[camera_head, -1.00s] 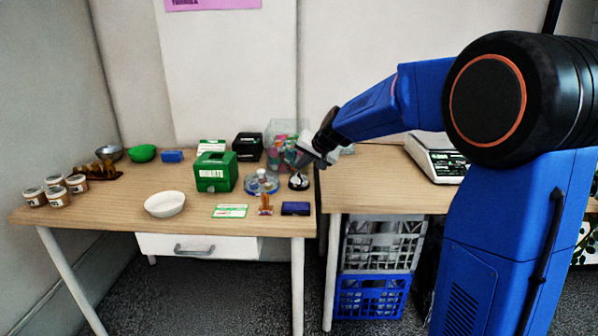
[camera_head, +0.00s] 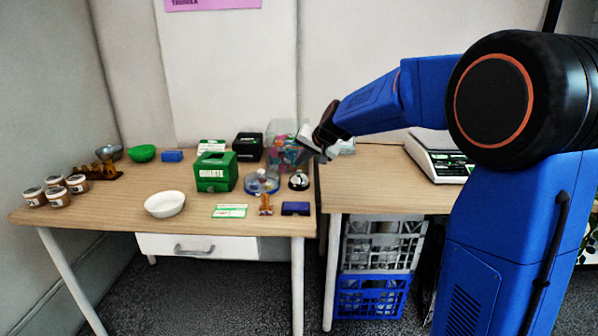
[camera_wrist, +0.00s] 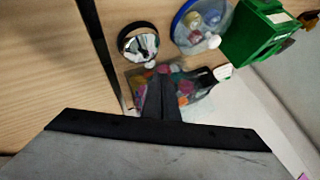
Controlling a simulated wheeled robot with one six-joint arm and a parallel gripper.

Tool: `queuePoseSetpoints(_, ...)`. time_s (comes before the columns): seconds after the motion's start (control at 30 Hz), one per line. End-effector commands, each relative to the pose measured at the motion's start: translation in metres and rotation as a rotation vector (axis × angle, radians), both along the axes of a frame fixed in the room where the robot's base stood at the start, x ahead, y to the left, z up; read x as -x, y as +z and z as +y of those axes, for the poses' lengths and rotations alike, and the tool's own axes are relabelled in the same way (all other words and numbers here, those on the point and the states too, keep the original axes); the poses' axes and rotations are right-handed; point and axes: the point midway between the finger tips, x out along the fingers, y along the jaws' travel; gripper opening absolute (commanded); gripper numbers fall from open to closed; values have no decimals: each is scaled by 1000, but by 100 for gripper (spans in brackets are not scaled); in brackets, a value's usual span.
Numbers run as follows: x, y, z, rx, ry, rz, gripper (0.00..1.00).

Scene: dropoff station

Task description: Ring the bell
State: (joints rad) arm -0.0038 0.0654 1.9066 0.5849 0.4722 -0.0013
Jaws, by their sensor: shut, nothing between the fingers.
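The bell (camera_head: 299,182), a silver dome on a dark round base, stands near the right edge of the left table. In the wrist view the bell (camera_wrist: 138,46) lies just beyond my fingertips. My gripper (camera_head: 303,156) is above and slightly behind the bell in the head view, apart from it. Its dark fingers (camera_wrist: 160,90) are shut with nothing between them. They cover part of the clear container of colourful items in the wrist view.
The clear container (camera_head: 283,134) stands behind the bell. A round blue-rimmed dish (camera_head: 250,187), a green box (camera_head: 215,173) and a dark blue item (camera_head: 296,208) are nearby. A gap separates this table from the right table (camera_head: 375,180), which bears a scale (camera_head: 437,158).

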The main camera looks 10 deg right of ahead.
Motion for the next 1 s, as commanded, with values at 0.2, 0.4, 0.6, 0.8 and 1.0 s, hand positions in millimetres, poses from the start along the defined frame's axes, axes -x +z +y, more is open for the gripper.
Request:
queuePoseSetpoints(0.2,0,1,0,0,0,0,0)
queuePoseSetpoints(0.4,-1,15,0,0,1,-3,0)
queuePoseSetpoints(0.6,0,32,0,1,1,-3,0)
queuePoseSetpoints(0.8,0,46,0,1,1,-2,0)
queuePoseSetpoints(1.0,0,51,0,0,-1,-1,0)
